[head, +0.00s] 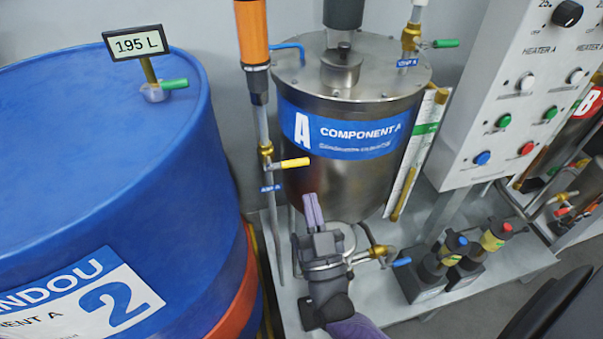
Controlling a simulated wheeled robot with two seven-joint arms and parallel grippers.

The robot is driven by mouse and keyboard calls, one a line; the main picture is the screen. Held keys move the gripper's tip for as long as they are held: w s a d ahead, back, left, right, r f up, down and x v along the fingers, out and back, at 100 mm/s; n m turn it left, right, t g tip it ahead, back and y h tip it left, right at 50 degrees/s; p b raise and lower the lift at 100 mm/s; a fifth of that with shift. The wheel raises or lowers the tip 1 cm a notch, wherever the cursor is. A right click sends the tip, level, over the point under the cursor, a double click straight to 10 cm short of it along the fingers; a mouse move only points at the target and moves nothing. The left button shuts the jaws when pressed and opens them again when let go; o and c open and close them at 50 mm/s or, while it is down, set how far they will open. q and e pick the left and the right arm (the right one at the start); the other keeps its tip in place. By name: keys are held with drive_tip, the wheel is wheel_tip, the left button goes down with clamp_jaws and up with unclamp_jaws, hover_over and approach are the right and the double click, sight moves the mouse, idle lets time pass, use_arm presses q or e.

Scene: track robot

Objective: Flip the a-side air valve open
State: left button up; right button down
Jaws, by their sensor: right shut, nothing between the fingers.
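A silver tank (345,182) with a blue "A COMPONENT A" band stands in the middle. On the pipe left of it is a brass valve (266,150) whose yellow handle (295,162) sticks out sideways to the right, across the pipe. A small blue label (270,188) below it is too small to read surely. Another brass valve (410,37) with a green handle (445,43) is on a pipe at the tank's top right. I cannot tell for certain which is the air valve. My right gripper (312,197) is shut and empty, pointing up, below the yellow handle. My left gripper is out of view.
A large blue drum (130,205) with a 195 L display (136,43) fills the left. A blue-handled valve (385,252) and two small pumps (440,265) are low right of my gripper. A white heater panel (505,90) stands at the right.

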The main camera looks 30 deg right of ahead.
sight(298, 163)
drive_tip(key=w+b, duration=0.1)
drive_tip(key=w, duration=0.1)
drive_tip(key=w+d+r, duration=0.1)
drive_tip(key=w, duration=0.2)
drive_tip(key=w+d+r+b, duration=0.1)
drive_tip(key=w, duration=0.2)
drive_tip(key=shift+w+d+b, duration=0.1)
drive_tip(key=shift+w+b, duration=0.1)
drive_tip(key=shift+b, duration=0.1)
drive_tip(key=shift+w+f+b, duration=0.1)
drive_tip(key=shift+f+b, duration=0.25)
drive_tip(key=shift+f, duration=0.2)
